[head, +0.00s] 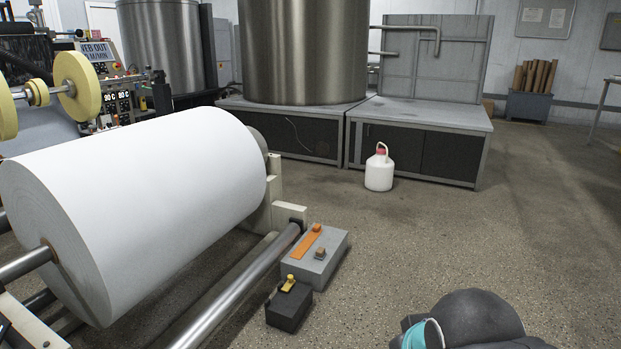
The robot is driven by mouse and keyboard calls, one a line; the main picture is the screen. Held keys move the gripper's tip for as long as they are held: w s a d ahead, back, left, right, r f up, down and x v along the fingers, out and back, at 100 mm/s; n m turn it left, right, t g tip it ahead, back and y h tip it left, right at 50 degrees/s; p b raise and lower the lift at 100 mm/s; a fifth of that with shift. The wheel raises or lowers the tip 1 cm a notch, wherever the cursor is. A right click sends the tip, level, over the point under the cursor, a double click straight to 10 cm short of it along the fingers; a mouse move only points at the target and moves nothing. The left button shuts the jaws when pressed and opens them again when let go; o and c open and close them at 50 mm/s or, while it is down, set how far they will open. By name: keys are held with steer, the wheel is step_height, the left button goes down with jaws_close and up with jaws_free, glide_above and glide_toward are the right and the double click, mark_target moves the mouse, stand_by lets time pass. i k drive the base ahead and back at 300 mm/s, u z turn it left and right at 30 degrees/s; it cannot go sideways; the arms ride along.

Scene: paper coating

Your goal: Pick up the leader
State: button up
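No thing in view is plainly marked as the leader. A flat orange strip (306,243) lies on top of a grey box (330,264) on the floor, beside the large white paper roll (150,205); I cannot tell whether this strip is the leader. A small orange piece (317,228) sits at the strip's far end. A small brown block (320,253) is also on the box. Only a dark rounded part of my arm with a teal ring shows at the bottom right. My gripper's fingers are not in view.
A black box (289,308) with a yellow piece on top stands in front of the grey box. A steel bar (240,290) runs along the roll. A white jug (379,170) stands by the grey bench (425,115). The floor at right is clear.

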mark_target(298, 254)
steer(key=z, duration=0.6)
steer(key=i, duration=3.7)
steer(key=u, duration=0.55)
